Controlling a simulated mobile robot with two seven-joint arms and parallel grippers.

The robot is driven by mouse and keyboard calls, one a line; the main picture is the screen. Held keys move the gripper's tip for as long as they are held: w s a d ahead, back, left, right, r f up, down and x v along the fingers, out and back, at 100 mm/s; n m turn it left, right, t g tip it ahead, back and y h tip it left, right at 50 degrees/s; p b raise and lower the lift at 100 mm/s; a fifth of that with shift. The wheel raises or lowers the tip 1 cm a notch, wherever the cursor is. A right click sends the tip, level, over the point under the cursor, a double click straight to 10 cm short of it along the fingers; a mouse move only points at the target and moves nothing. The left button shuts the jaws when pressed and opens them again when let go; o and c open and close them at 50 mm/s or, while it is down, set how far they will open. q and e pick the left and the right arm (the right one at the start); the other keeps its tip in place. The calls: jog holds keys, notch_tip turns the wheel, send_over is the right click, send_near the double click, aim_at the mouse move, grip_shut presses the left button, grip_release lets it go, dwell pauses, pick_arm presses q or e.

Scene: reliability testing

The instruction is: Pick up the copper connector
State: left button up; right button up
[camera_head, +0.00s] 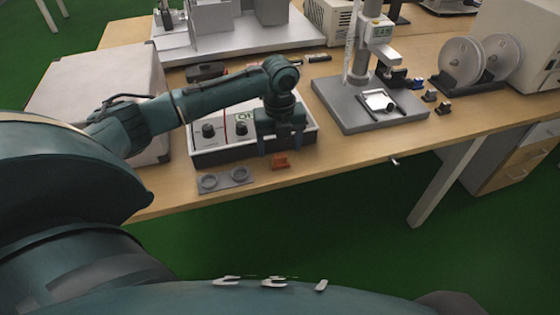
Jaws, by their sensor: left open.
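My left gripper (280,148) points down right above and behind the connector. Its two fingers are apart, one to each side of the connector in the picture. I cannot tell how much height is between the fingertips and the connector. The connector looks uncovered and not held. My right gripper does not show.
A grey test stand (370,110) is to the right, with small dark connectors (430,96) beyond. The table between is clear.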

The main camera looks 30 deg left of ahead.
aim_at(280, 155)
pick_arm(q)
jog(key=f, duration=0.5)
jog(key=shift+w+a, duration=0.2)
jog(key=shift+w, duration=0.1)
jog(key=shift+r, duration=0.1)
jog(key=shift+c, duration=0.5)
jog(key=c, duration=1)
